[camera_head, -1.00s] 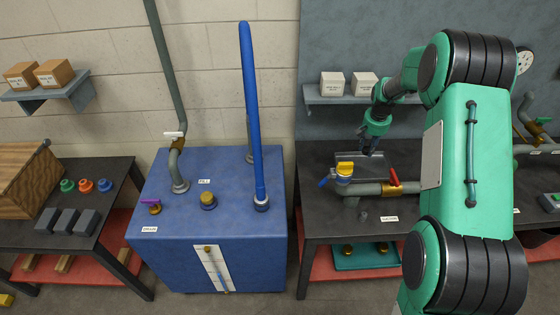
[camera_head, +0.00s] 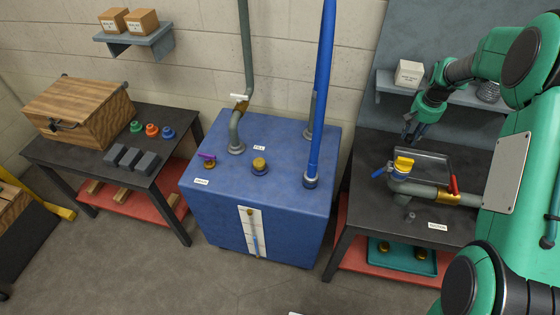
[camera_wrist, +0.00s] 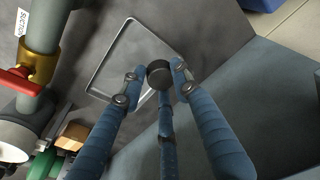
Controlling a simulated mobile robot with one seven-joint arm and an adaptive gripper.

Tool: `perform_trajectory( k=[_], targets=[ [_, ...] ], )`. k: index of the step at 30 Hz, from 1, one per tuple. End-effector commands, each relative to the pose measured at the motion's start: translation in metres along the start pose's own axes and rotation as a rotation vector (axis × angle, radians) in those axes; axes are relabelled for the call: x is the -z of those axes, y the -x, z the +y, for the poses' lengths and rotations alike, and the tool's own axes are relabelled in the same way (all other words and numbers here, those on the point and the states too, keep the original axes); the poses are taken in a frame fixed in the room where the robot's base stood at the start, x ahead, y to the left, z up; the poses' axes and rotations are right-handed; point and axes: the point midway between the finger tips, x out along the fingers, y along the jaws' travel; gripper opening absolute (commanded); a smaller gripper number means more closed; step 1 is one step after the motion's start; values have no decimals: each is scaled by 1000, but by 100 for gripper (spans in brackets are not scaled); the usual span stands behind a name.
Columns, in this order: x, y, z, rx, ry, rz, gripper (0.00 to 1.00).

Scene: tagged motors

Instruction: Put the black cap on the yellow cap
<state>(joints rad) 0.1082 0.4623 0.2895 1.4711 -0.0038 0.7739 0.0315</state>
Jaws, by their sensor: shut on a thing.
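The yellow cap (camera_head: 404,163) sits on top of the upright end of a grey pipe on the dark right-hand table, in the head view. My gripper (camera_head: 409,136) is above and behind it, close to the wall. In the wrist view my gripper (camera_wrist: 157,82) has its blue fingers closed around a small round black cap (camera_wrist: 158,70). The black cap is held at the fingertips, its flat round face showing. The black cap cannot be made out in the head view. I cannot make out the yellow cap in the wrist view.
A shallow tray (camera_head: 441,156) lies on the table behind the pipe. A shelf with a white box (camera_head: 409,73) is on the wall. The blue tank (camera_head: 225,192) stands to the left.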

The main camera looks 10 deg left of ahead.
Motion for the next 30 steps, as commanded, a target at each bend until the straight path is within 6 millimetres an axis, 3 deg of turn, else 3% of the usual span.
perform_trajectory(
  k=[3,15,23,30],
  targets=[
    [-15,3,-50,16,104,-3,20],
    [-85,15,-198,70,455,-8,20],
    [-145,23,-280,104,683,-8,20],
    [-208,31,-345,134,891,-8,20]
  ],
)
